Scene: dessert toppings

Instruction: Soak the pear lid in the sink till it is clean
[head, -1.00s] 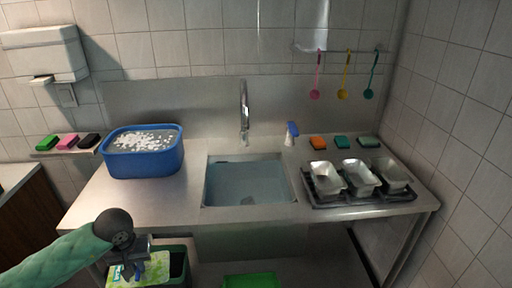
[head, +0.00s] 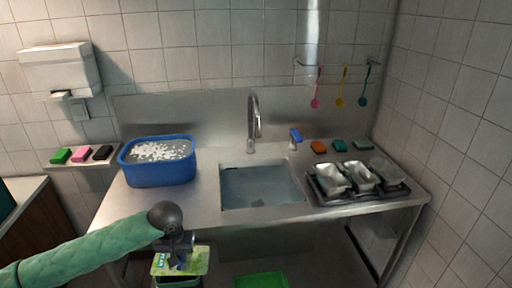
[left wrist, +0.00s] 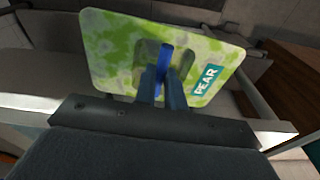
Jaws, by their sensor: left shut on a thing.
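My left gripper (head: 178,258) is shut on the pear lid (head: 196,262), in front of and below the counter's front edge. In the left wrist view the lid (left wrist: 110,50) is a flat rectangle with green blotches over a pale surface and a teal PEAR label; the gripper fingers (left wrist: 163,90) close on a blue handle (left wrist: 165,60) at its middle. The sink (head: 262,190) is set in the metal counter, to the right of and beyond the gripper, with bluish water in it. The tap (head: 253,122) stands behind it. My right gripper is not in view.
A blue tub (head: 158,172) with white pieces stands left of the sink. A black rack (head: 350,198) with metal tins is to the right. A blue-topped bottle (head: 295,138) and sponges (head: 318,147) lie behind. A green bin (head: 262,281) is below the counter.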

